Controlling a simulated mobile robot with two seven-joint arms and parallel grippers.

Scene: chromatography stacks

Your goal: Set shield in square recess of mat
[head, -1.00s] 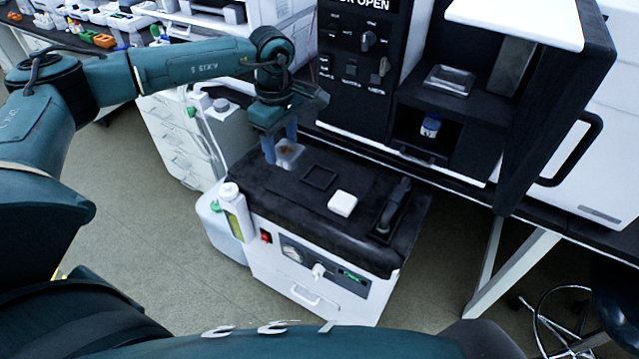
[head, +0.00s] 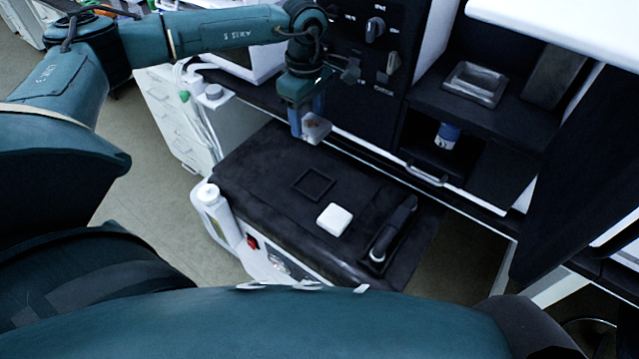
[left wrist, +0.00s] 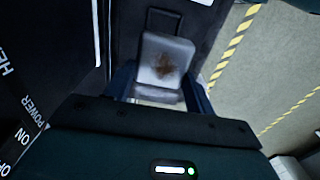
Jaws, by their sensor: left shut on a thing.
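My left gripper (head: 310,122) is shut on a greyish, see-through box-like piece with a brown stain, which I take to be the shield (head: 317,129). The shield also shows between the fingers in the left wrist view (left wrist: 165,62). The gripper holds it in the air near the back edge of the black mat (head: 260,165) on the cart top. The square recess (head: 313,183), a thin dark raised outline, lies nearer to me on the mat and looks empty. My right gripper is in neither view.
A white block (head: 335,217) sits on the mat just right of the recess. A black handled tool (head: 393,232) lies in a holder at the mat's right. A white bottle (head: 214,203) stands at the cart's left side. A dark cabinet (head: 372,75) rises behind.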

